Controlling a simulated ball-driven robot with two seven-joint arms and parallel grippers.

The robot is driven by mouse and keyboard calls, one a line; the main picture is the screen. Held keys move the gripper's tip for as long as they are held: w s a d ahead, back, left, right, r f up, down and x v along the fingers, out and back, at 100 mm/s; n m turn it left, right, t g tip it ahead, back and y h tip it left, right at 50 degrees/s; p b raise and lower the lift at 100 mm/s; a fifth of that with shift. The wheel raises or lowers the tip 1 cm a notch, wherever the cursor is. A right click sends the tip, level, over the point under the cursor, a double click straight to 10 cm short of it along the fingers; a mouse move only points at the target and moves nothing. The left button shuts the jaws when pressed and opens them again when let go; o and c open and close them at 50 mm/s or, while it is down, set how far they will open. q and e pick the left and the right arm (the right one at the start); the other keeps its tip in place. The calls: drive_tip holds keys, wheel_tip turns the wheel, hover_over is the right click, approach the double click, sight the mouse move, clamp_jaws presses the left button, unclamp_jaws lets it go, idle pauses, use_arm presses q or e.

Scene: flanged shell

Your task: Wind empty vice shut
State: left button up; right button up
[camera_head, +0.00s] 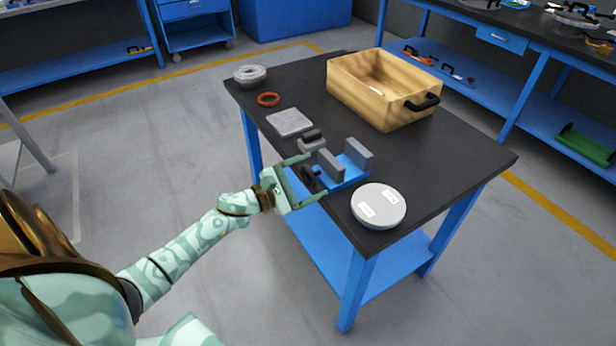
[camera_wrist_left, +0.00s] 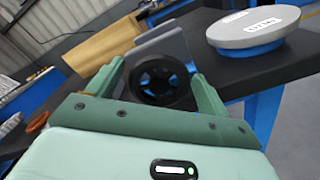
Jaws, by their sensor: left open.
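A small vice with a blue base (camera_head: 352,168) and two grey jaw plates (camera_head: 329,165) stands at the near left edge of the black table. Its jaws are apart and the gap between them looks empty. A black round handwheel (camera_head: 311,178) faces my left arm. My left gripper (camera_head: 299,176) is at the handwheel, its open fingers on either side of it. In the left wrist view the handwheel (camera_wrist_left: 160,80) sits between the two green fingers, with a grey jaw plate (camera_wrist_left: 165,45) behind it. I cannot tell whether the fingers touch it. My right gripper is not in view.
A grey round lidded part (camera_head: 378,205) with white labels lies right of the vice. A wooden box (camera_head: 350,98) with a black handle stands at the back. A grey square plate (camera_head: 290,123), an orange ring (camera_head: 268,99) and a grey flanged part (camera_head: 250,74) lie left. The table's right side is clear.

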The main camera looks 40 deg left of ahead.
use_arm(q)
drive_tip(key=c, duration=0.9)
drive_tip(key=shift+c, duration=0.2)
drive_tip(key=shift+n, duration=0.3)
